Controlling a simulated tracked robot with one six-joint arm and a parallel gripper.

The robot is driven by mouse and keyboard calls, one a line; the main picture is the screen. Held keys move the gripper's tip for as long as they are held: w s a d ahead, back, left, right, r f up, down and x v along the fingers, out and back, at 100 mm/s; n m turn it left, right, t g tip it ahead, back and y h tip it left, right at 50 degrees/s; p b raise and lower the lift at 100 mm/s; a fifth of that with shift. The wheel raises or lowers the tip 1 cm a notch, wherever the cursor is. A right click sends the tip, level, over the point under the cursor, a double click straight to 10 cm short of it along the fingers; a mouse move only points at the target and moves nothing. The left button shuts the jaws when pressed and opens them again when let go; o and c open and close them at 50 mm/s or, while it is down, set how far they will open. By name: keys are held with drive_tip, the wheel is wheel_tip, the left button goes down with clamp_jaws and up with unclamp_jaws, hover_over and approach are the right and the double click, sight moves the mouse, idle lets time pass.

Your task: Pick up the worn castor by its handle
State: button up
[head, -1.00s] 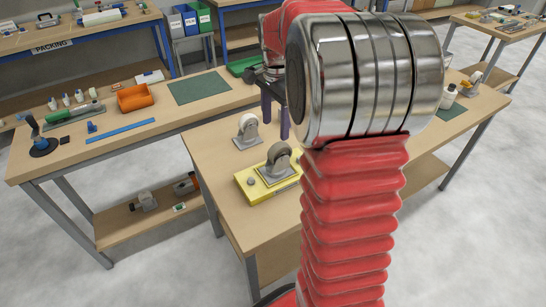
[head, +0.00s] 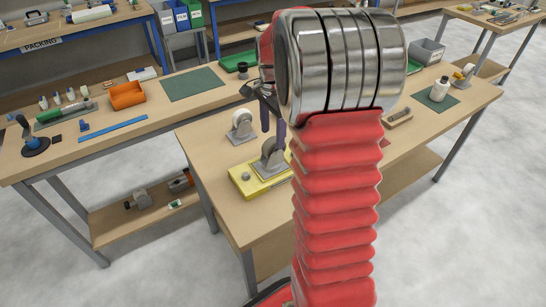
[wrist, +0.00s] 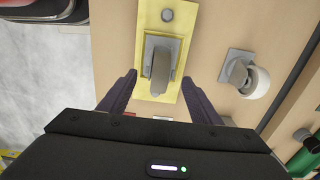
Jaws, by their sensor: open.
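A grey-wheeled castor (head: 271,155) stands on a yellow base (head: 244,184) on the near workbench. I cannot tell for sure that it is the worn one, and no separate handle is clear. In the wrist view the castor (wrist: 161,68) lies between the two fingers of my gripper (wrist: 159,77). The fingers are apart and hold nothing. In the head view my gripper (head: 273,130) points down above and close behind the castor, partly hidden by my arm. A white-wheeled castor (head: 240,125) stands loose on the bench, and it shows to the right in the wrist view (wrist: 255,82).
My arm hides the bench's middle.

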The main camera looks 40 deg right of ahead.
sight(273, 140)
drive_tip(key=shift+f, duration=1.5)
drive_tip(key=shift+f, duration=2.6)
clamp_jaws()
drive_tip(key=shift+w, duration=0.1)
